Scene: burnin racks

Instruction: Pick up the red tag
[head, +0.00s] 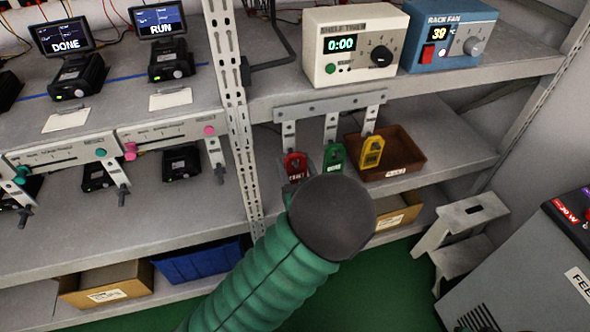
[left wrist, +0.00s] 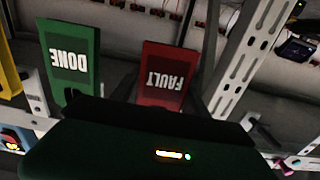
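The red tag (head: 296,165) hangs from the leftmost hook of a grey rail under the upper right shelf. In the left wrist view the red tag (left wrist: 166,78) appears upside down and reads FAULT. My left gripper (left wrist: 163,92) is close to it, with a dark finger on each side of the tag and small gaps visible, so it looks open. Contact cannot be told. In the head view the dark end of my green left arm hides most of this gripper. My right gripper is not in view.
A green DONE tag (head: 334,158) and a yellow tag (head: 372,152) hang right of the red one. A brown tray (head: 408,160) sits behind them. A perforated upright post (head: 232,100) stands to the left. Shelf timer (head: 350,45) and rack fan (head: 447,38) boxes sit above.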

